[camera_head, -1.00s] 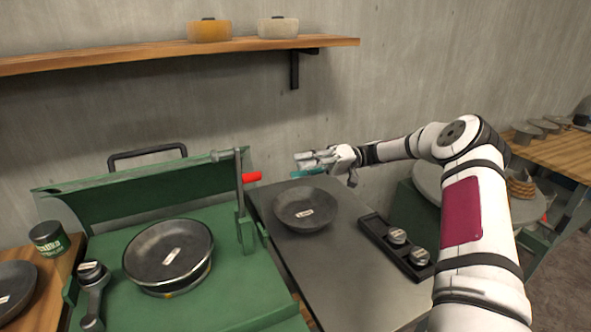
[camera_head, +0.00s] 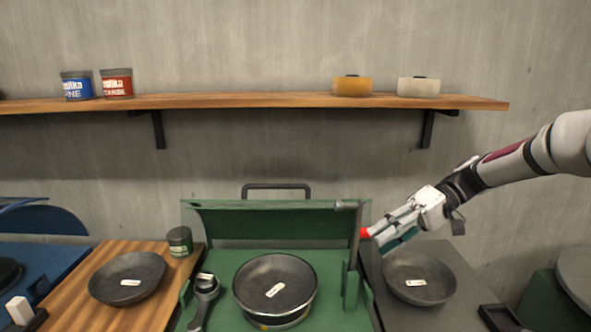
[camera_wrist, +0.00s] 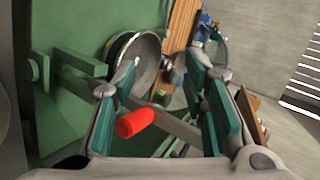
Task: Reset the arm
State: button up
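My gripper (camera_head: 385,240) is at the upper right of the green machine (camera_head: 340,310), by its red handle (camera_head: 366,233). In the wrist view my gripper (camera_wrist: 168,100) is open, its teal-padded fingers apart. The red handle (camera_wrist: 135,122) shows between them, nearer the left finger. I cannot tell whether they touch. My arm (camera_head: 510,165) comes in from the right. A dark bowl (camera_head: 275,270) rests on the green machine; a dark bowl also shows in the wrist view (camera_wrist: 147,72).
Another dark bowl (camera_head: 418,287) sits on the grey table (camera_head: 460,262) below my gripper. A third bowl (camera_head: 112,265) and a green can (camera_head: 180,241) are on the wooden table at left. A wall shelf (camera_head: 250,101) holds cans and pots. Air between shelf and gripper is clear.

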jog(key=s+r+m+t+h, duration=0.2)
jog(key=s+h, duration=0.3)
jog(key=s, duration=0.9)
jog(key=s+r+m+t+h, duration=0.2)
jog(key=s+t+h, duration=0.3)
jog(key=s, duration=1)
jog(key=shift+r+h, duration=0.6)
jog(key=shift+h, duration=0.2)
